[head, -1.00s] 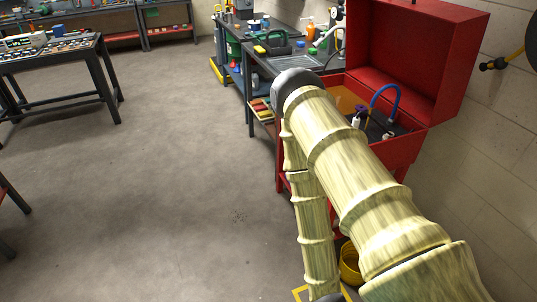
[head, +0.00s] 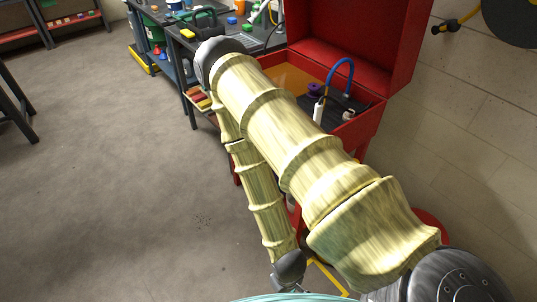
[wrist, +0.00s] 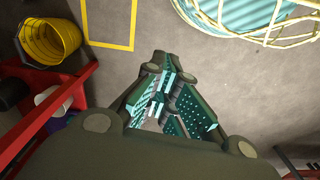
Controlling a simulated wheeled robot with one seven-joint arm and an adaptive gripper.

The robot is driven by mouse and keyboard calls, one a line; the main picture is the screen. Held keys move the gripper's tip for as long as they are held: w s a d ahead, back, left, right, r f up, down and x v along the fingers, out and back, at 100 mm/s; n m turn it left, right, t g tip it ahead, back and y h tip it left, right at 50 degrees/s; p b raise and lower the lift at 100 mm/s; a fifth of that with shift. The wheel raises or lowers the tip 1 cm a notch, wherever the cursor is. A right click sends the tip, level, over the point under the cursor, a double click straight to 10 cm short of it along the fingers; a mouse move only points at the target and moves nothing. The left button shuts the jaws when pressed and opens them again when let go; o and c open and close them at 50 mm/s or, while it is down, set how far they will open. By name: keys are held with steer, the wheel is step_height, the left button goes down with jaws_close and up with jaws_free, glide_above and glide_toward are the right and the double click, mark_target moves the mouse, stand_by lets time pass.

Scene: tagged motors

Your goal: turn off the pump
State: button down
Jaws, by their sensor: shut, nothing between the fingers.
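A red parts washer cabinet (head: 358,40) with its lid raised stands at the right centre of the head view. Inside its tub are a blue hose (head: 340,72) and a white bottle-like piece (head: 319,110). I cannot make out a pump switch in either view. My arm crosses in front of the washer and hides part of its front. My gripper (wrist: 163,95) shows in the wrist view, with dark fingers and teal pads; it is shut and empty, over bare floor. It is not clearly seen in the head view.
A yellow bucket (wrist: 50,38) stands beside the washer's red frame (wrist: 58,103) in the wrist view, near a yellow floor marking (wrist: 131,30). A workbench with tools (head: 225,40) stands behind. A hose reel (head: 515,20) hangs on the right wall. The floor at left is clear.

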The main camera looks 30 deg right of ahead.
steer(key=shift+s+r, duration=0.1)
steer(key=shift+s, duration=0.05)
steer(key=w+d+f+n+t+h+b, duration=0.1)
steer(key=w+d+t+h+b, duration=0.2)
steer(key=w, duration=1.1)
steer(key=w+d+f+n+t+h+b, duration=0.1)
steer(key=w+d+t+h+b, duration=0.2)
steer(key=w, duration=1.1)
steer(key=w+r+g+h+b, duration=0.4)
steer(key=w+r+h+b, duration=0.3)
steer(key=r, duration=0.8)
steer(key=w+h, duration=0.3)
steer(key=w, duration=0.2)
steer(key=shift+d+m+g, duration=0.35)
steer(key=shift+m+g, duration=0.05)
steer(key=shift+w, duration=0.1)
